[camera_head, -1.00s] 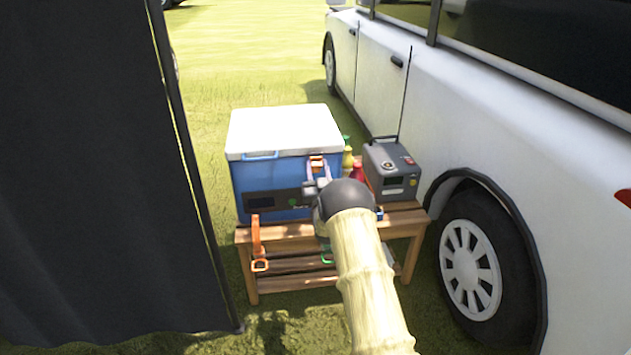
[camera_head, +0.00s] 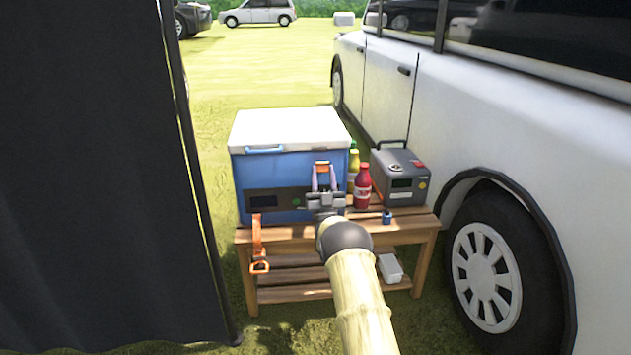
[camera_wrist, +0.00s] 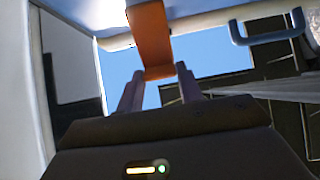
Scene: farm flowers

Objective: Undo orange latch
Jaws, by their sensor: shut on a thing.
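A blue cooler (camera_head: 275,174) with a white lid (camera_head: 288,128) stands on a wooden bench (camera_head: 403,234). An orange latch (camera_head: 321,163) is on the right part of its front, at the lid's edge. In the wrist view this latch (camera_wrist: 151,38) runs down from the lid as a wide orange strap. My gripper (camera_head: 324,178) is shut on its lower end, which lies between the fingertips (camera_wrist: 158,86). A second orange strap (camera_head: 257,240) hangs loose at the cooler's front left, its buckle below the bench top.
A red bottle (camera_head: 362,188) and a yellow bottle (camera_head: 354,163) stand right of the cooler, close to my gripper. A grey power box (camera_head: 401,178) is beyond them. A white van (camera_head: 480,130) is on the right and a dark curtain (camera_head: 90,180) on the left.

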